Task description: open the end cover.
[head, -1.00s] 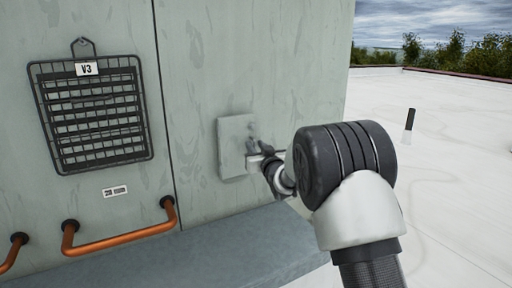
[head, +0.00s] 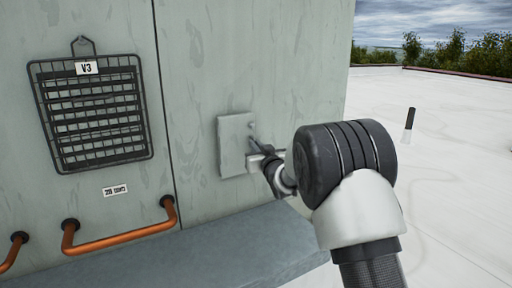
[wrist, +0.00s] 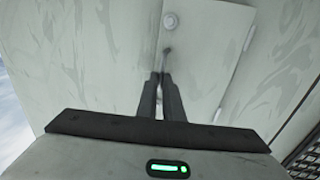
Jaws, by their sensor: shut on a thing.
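The end cover (head: 233,148) is a small pale grey rectangular plate on the cooler's grey-green wall, and it looks flush with the wall. It also shows in the wrist view (wrist: 200,50). A round knob-like fitting (head: 251,125) sits on its upper right part in the head view, and at the top in the wrist view (wrist: 170,20). My gripper (wrist: 166,70) is at the cover, just below this fitting. Its fingers are close together on a small grey lever-like piece (wrist: 167,50). The fingers hide most of that piece.
A black wire rack (head: 95,115) marked V3 hangs on the wall at the left. Orange handrails (head: 120,241) project below it. A grey ledge (head: 230,245) runs under the cover. The white roof at the right is open, with a small dark-topped post (head: 409,118).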

